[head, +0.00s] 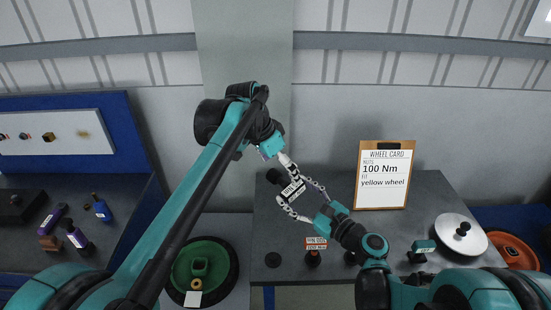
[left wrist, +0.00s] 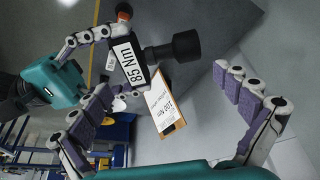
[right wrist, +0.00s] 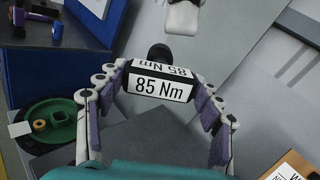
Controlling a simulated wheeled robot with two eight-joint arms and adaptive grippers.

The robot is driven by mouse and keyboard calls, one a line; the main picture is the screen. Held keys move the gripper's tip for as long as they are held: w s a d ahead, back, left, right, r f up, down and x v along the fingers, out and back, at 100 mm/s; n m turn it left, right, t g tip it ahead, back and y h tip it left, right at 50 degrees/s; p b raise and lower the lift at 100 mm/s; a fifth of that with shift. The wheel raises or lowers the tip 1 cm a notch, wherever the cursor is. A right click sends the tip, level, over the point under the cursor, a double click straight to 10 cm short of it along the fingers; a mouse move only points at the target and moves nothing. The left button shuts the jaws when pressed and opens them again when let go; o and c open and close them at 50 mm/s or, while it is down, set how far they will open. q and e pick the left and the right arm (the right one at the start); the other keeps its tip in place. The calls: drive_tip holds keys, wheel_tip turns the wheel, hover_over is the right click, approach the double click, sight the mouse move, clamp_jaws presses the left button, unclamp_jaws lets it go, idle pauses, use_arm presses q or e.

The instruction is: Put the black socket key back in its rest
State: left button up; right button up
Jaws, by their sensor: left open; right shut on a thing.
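The black socket key (head: 274,175) has a white "85 Nm" label and is held in the air above the grey table. My right gripper (head: 300,194) is shut on it around the labelled part, with a finger on each side in the right wrist view (right wrist: 160,87). The key's black end (left wrist: 187,45) sticks out free in the left wrist view. My left gripper (head: 290,168) is open close above the key; its fingers are spread wide in the left wrist view. A flat dark round spot (head: 272,260) lies on the table's front left; I cannot tell whether it is the rest.
A black tool with an orange "100 Nm" label (head: 315,243) and a teal-labelled tool (head: 423,246) stand along the front of the table (head: 440,195). A wheel card (head: 384,175) stands behind, and a silver disc (head: 460,234) lies right. A green wheel (head: 205,262) is left.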

sight(284, 183)
use_arm(q)
drive_tip(key=x, duration=0.6)
drive_tip(key=c, duration=1)
drive_tip(key=shift+c, duration=0.3)
use_arm(e)
drive_tip(key=o, duration=2)
drive_tip(key=shift+c, duration=0.2)
drive_tip(key=shift+d, duration=0.1)
